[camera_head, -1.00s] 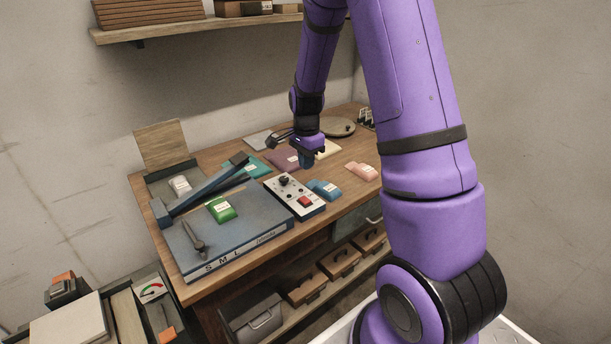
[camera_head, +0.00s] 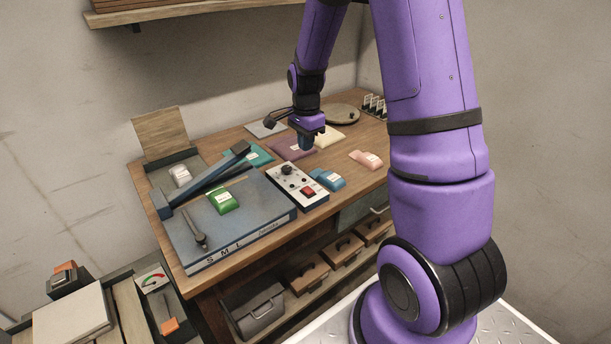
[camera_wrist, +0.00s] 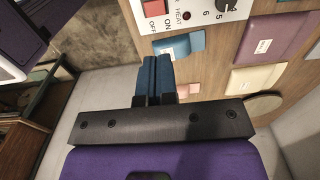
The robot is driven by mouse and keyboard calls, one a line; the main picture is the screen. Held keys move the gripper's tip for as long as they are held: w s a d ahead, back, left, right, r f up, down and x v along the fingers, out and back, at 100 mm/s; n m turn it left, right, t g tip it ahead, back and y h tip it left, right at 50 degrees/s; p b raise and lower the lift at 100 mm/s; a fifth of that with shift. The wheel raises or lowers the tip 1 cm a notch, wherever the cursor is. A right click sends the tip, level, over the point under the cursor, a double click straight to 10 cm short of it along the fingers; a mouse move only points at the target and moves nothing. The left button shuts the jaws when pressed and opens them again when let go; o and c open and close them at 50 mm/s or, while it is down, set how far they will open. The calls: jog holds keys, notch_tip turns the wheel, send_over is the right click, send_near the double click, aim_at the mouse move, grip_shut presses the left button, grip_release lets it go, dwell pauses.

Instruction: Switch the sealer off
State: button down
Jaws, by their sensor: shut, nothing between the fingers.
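The sealer (camera_head: 180,250) is a blue-grey base with a raised bar (camera_head: 205,182) and S M L marks, on the wooden table. Its white control panel (camera_head: 310,198) carries a dark knob and a red switch (camera_head: 308,191). Which way the switch is pressed I cannot tell. My gripper (camera_head: 306,146) is above the table, behind the panel, apart from it. Its blue fingers (camera_wrist: 157,62) are closed together and empty.
A blue packet (camera_head: 328,179) lies right beside the panel, with a pink packet (camera_head: 366,159) farther right. A green packet (camera_head: 223,201) lies on the sealer. A round disc (camera_head: 342,114) is at the back.

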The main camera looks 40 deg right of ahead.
aim_at(310, 191)
notch_tip(310, 191, down, 14)
jog(key=shift+f, duration=0.1)
dwell(0.6)
jog(key=shift+w+f+g, duration=0.15)
jog(key=shift+f+g, duration=0.2)
jog(key=shift+g, duration=0.25)
jog(key=shift+s, duration=1)
jog(key=shift+r, duration=0.1)
notch_tip(310, 191, up, 14)
jog(key=w, duration=0.2)
jog(key=shift+w+r, duration=0.15)
jog(key=shift+r, duration=0.05)
